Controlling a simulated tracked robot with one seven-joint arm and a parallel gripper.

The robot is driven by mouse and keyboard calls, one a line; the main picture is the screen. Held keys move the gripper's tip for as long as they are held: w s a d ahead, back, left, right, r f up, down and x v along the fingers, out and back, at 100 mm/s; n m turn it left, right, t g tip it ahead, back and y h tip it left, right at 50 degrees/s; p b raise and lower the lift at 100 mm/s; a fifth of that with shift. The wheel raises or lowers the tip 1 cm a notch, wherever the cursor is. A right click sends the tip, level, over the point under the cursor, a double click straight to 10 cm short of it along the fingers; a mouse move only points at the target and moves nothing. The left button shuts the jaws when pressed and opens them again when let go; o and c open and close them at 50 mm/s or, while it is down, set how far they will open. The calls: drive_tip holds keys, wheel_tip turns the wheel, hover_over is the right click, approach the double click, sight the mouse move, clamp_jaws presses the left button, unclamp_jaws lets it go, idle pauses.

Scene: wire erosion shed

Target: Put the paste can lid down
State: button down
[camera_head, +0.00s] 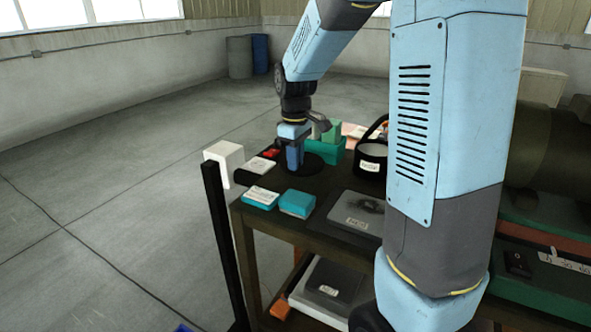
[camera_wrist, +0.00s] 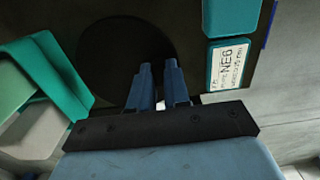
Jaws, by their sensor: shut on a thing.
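My gripper (camera_head: 294,168) points down over the far left part of the dark table (camera_head: 285,226). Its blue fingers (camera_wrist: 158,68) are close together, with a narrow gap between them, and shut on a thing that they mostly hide. A black round disc, which looks like the paste can lid (camera_wrist: 112,60), shows flat at the fingertips; it also shows in the head view (camera_head: 316,160). I cannot tell whether it touches the tabletop. A black can (camera_head: 370,165) with a handle and a white label stands open to the right of the gripper, pale inside.
Two teal boxes (camera_head: 297,203) with labels lie at the table's front left. A green bin (camera_head: 334,150) stands close behind the gripper. A grey plate (camera_head: 352,212) lies front right. A white block (camera_head: 224,160) on a black post stands left of the table.

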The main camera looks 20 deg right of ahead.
drive_tip(key=shift+w+f, duration=0.3)
drive_tip(key=shift+f, duration=1.55)
drive_tip(key=shift+f, duration=0.1)
drive_tip(key=c, duration=1.1)
unclamp_jaws()
